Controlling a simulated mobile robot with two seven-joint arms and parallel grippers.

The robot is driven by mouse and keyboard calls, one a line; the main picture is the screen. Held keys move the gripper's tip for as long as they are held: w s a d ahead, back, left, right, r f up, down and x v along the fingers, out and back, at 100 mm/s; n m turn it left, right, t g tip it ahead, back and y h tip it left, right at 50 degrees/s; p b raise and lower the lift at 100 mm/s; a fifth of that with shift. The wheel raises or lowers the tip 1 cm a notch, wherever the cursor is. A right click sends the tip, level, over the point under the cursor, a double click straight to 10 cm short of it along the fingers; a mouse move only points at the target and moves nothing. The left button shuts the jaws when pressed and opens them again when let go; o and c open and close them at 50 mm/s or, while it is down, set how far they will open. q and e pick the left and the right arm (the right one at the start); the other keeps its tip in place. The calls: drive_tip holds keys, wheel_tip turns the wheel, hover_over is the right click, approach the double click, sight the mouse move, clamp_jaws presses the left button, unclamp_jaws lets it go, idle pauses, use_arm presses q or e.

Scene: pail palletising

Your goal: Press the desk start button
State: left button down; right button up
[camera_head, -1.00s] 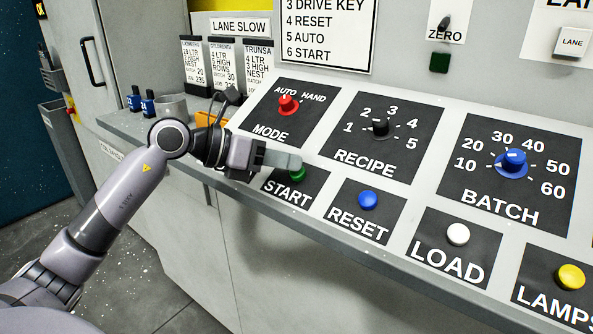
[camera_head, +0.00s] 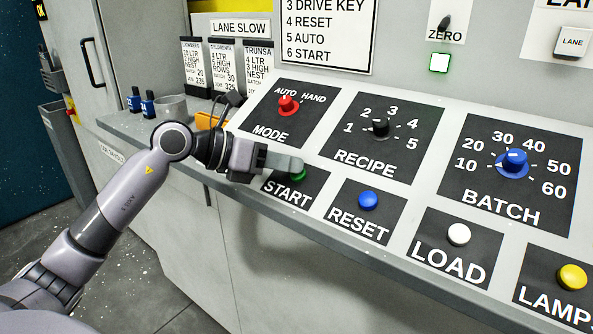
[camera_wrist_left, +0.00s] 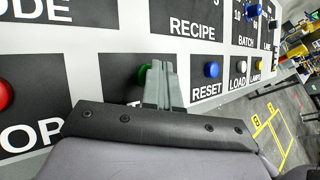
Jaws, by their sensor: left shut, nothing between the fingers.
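The green start button (camera_head: 298,174) sits on the black START plate (camera_head: 287,192) at the front of the sloped desk. My left gripper (camera_head: 298,164) is shut and empty, and its fingertips are over the button, covering part of it. In the left wrist view the shut fingers (camera_wrist_left: 164,85) reach onto the START plate, with the green button (camera_wrist_left: 143,75) showing just left of them. Whether the tips touch the button or how far it is pressed is hard to tell. A square lamp (camera_head: 439,62) below ZERO glows white with a green edge. My right gripper is not in view.
The blue RESET button (camera_head: 368,200) and white LOAD button (camera_head: 458,234) lie to the right. The red MODE knob (camera_head: 288,104) is behind, with the RECIPE knob (camera_head: 380,127) and blue BATCH knob (camera_head: 513,162). A red button (camera_wrist_left: 4,95) shows at left in the wrist view.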

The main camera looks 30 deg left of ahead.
use_arm(q)
drive_tip(key=shift+s+r, duration=0.4)
drive_tip(key=shift+r, duration=0.25)
drive_tip(key=shift+s+r+p, duration=0.35)
drive_tip(key=shift+r+p, duration=0.05)
drive_tip(key=shift+r, duration=0.2)
drive_tip(key=shift+s+r+p, duration=0.3)
drive_tip(key=shift+r+p, duration=0.05)
drive_tip(key=shift+r, duration=0.25)
drive_tip(key=shift+s+a+r, duration=0.1)
drive_tip(key=shift+s+r, duration=0.2)
drive_tip(key=shift+r, duration=0.2)
drive_tip(key=shift+s+r, duration=0.3)
drive_tip(key=shift+r, duration=0.2)
